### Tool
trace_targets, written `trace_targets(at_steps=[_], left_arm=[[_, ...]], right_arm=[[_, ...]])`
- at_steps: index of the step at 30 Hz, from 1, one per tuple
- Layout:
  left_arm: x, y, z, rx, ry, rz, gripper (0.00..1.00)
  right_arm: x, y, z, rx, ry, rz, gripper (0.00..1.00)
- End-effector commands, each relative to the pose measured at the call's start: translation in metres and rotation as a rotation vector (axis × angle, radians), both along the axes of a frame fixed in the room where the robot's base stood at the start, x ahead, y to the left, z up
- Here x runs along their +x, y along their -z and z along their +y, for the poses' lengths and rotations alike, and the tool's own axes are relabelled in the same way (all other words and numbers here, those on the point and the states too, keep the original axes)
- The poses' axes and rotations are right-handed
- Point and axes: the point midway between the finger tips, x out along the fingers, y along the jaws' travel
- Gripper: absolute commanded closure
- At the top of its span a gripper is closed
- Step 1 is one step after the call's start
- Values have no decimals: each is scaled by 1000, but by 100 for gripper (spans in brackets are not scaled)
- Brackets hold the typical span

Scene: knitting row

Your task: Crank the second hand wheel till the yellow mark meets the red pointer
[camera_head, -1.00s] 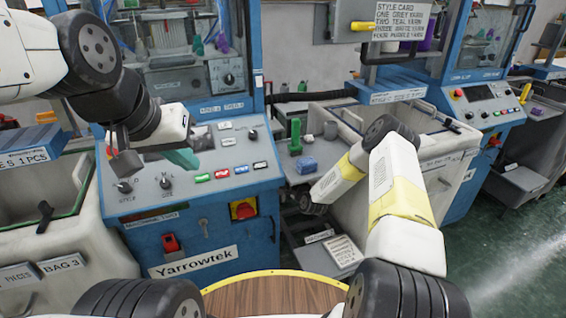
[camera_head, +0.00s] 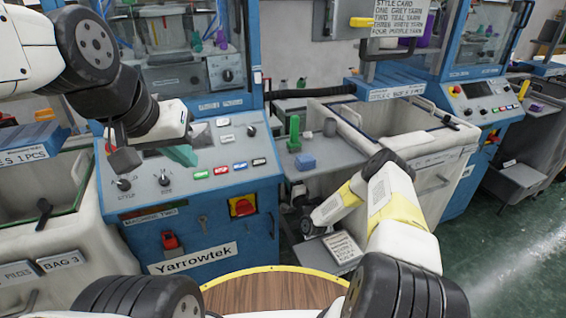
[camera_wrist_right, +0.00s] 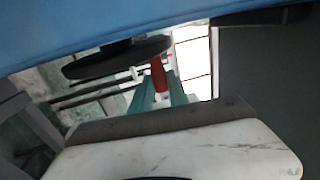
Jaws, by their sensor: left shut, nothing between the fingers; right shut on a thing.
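In the right wrist view, a dark hand wheel (camera_wrist_right: 115,60) shows edge-on beneath a blue panel, with a red crank handle (camera_wrist_right: 158,76) sticking out from it. My right gripper (camera_wrist_right: 160,88), with teal fingers, is shut on that handle. In the head view my right arm reaches down beside the blue machine (camera_head: 200,225), and its gripper and the wheel are hidden there. My left gripper (camera_head: 183,154) is shut and empty above the machine's sloped control panel. I cannot make out the yellow mark or the red pointer in either view.
A grey shelf (camera_head: 330,157) right of the machine holds a green object (camera_head: 294,133) and a blue block (camera_head: 305,162). A pale bin (camera_head: 395,120) stands beyond it. Another bin (camera_head: 40,190) is at the left. A round wooden top (camera_head: 270,292) is in front.

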Motion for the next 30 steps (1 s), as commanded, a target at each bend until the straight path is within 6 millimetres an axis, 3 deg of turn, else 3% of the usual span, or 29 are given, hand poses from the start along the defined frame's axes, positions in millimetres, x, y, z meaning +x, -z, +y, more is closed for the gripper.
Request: trace_targets(at_steps=[3,15,30], left_arm=[[0,0,0,0,0,0,100],[0,0,0,0,0,0,100],[0,0,0,0,0,0,100]], right_arm=[[-6,18,-2,-4,1,19,100],[-12,50,-3,-5,1,17,100],[-12,69,-3,-5,0,14,100]])
